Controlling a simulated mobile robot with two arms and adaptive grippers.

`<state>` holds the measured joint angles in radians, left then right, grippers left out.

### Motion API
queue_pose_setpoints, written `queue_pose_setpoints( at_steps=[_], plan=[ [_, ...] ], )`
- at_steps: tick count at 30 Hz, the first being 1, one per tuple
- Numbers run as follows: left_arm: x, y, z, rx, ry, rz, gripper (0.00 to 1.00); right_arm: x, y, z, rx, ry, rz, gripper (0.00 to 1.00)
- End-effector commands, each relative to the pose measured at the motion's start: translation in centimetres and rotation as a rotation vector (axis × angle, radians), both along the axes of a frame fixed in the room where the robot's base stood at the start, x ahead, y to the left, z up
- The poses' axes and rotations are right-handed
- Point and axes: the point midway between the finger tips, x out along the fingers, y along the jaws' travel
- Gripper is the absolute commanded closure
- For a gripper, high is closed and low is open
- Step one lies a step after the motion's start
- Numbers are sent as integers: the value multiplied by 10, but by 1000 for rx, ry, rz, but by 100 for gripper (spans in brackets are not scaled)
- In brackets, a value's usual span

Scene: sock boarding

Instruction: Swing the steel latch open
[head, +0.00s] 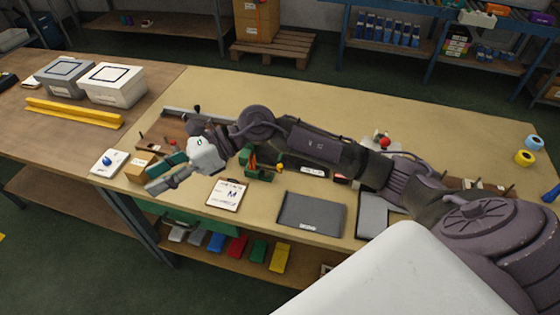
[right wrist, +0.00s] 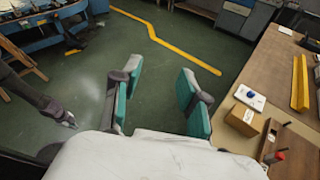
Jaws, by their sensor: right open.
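I cannot clearly pick out the steel latch in either view. A grey metal bar (head: 215,117) with a dark upright knob lies behind my right wrist in the head view; I cannot tell if it belongs to the latch. A brown wooden board (head: 165,131) lies beside it, partly hidden by my right gripper. My right gripper (head: 152,177) is open and empty above the front left of the tan bench. Its teal pads stand apart in the right wrist view (right wrist: 158,82), with floor between them. A dark arm end, apparently my left gripper (right wrist: 68,119), shows small at the left there.
A cardboard box (head: 139,167) and a white card with a blue item (head: 109,162) sit close to my right gripper. A clipboard (head: 227,194) and a dark folder (head: 311,213) lie further right. The back of the tan bench (head: 330,110) is clear.

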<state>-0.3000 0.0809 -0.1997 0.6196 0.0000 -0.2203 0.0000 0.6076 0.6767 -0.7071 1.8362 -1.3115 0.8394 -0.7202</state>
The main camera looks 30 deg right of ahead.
Motion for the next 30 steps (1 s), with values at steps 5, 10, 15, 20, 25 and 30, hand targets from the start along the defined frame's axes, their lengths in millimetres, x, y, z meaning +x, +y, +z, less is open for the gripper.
queue_pose_setpoints(
  at_steps=[5,10,15,20,25,30],
  plan=[
    [0,-2,1,-3,0,1,100,21,-102,-50,-625,-163,195,57],
    [0,-2,1,-3,0,1,100,33,-219,-51,-1076,-133,295,57],
    [0,-2,1,-3,0,1,100,31,-282,-37,-1285,-59,333,57],
    [0,-2,3,-3,0,1,100,28,-293,-40,-1322,-37,343,57],
    [0,-2,10,-2,-1,1,100,27,-292,-67,-1319,-34,344,57],
    [0,-2,18,-2,-1,0,100,28,-291,-104,-1317,-37,343,57]
  ],
)
